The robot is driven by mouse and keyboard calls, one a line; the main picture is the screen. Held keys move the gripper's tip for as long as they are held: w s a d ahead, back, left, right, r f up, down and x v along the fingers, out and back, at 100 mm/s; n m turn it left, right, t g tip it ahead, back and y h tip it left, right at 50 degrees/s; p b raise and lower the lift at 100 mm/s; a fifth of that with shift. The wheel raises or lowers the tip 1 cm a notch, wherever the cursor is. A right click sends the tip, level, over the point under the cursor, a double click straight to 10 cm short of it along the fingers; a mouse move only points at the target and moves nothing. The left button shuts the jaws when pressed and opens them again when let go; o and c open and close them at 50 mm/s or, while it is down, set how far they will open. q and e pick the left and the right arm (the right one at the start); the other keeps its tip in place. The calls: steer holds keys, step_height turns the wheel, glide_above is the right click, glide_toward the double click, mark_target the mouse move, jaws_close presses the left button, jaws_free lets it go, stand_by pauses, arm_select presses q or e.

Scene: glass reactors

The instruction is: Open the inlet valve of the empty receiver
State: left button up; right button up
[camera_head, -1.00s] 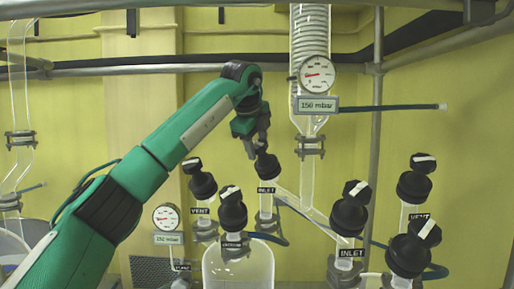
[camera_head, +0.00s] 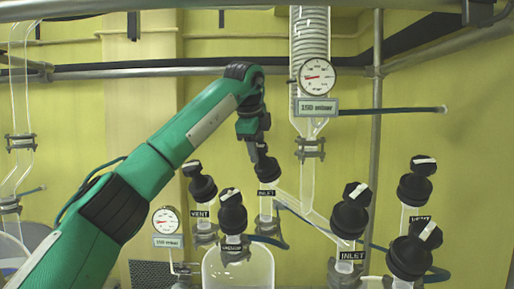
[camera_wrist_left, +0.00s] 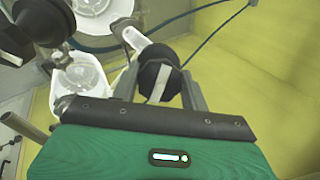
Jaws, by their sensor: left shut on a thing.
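My left gripper (camera_head: 262,156) comes down from the upper left onto the black knob of the rear inlet valve (camera_head: 267,171), above its "INLET" label. In the left wrist view the valve knob (camera_wrist_left: 153,72), with a white stripe, sits between the two fingers of the gripper (camera_wrist_left: 158,88), which is shut on it. A clear glass receiver (camera_head: 238,268) stands below, cut off by the lower edge; I see no liquid in its visible part. A second inlet valve (camera_head: 350,212), labelled "INLET", stands at the right. My right gripper is out of view.
Close around are a vent valve (camera_head: 202,184), a front valve (camera_head: 232,212) and two right-hand valves (camera_head: 415,184) (camera_head: 412,252). A glass condenser (camera_head: 309,40) hangs above right. A steel pole (camera_head: 376,120) stands behind.

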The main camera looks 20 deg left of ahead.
arm_select(q)
steer(key=o, duration=1)
steer(key=shift+r, duration=0.1)
steer(key=b+v, duration=0.1)
steer(key=v, duration=1.2)
steer(key=shift+s+r, duration=0.2)
steer(key=shift+r, duration=0.1)
